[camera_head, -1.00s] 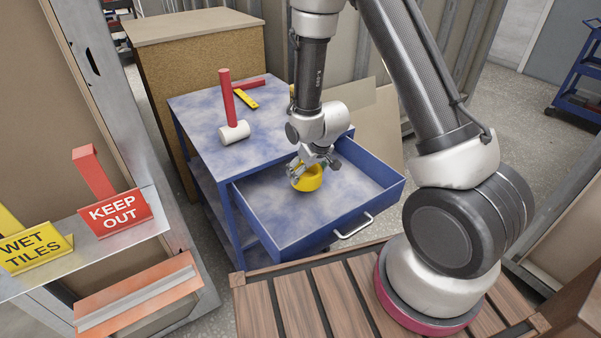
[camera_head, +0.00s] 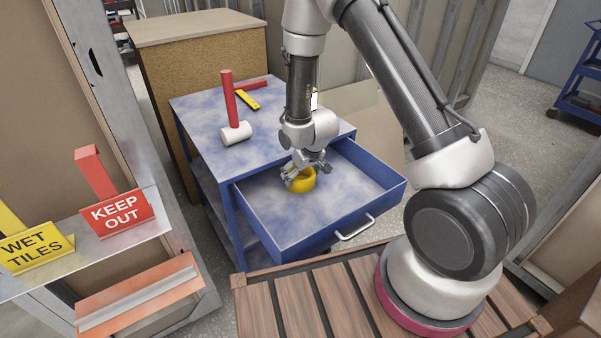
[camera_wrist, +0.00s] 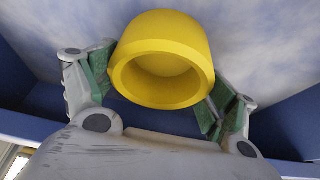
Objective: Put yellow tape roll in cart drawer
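The yellow tape roll (camera_head: 303,181) is inside the pulled-out blue cart drawer (camera_head: 272,214), over the left rear part of its floor. My gripper (camera_head: 306,172) points down into the drawer with its fingers at the roll. In the wrist view the roll (camera_wrist: 162,62) fills the space between the two green-padded fingers (camera_wrist: 158,88). The pads lie against its sides, so my gripper appears shut on it. The roll's open end faces the wrist camera. Whether its underside touches the drawer floor is hidden.
The cart top (camera_head: 195,107) holds a red-handled mallet (camera_head: 235,132) and a yellow-and-red tool (camera_head: 246,99). The drawer's front and right floor is bare. Sign shelf (camera_head: 100,244) stands left, a brown cabinet (camera_head: 214,66) behind, a wooden slatted platform (camera_head: 300,305) in front.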

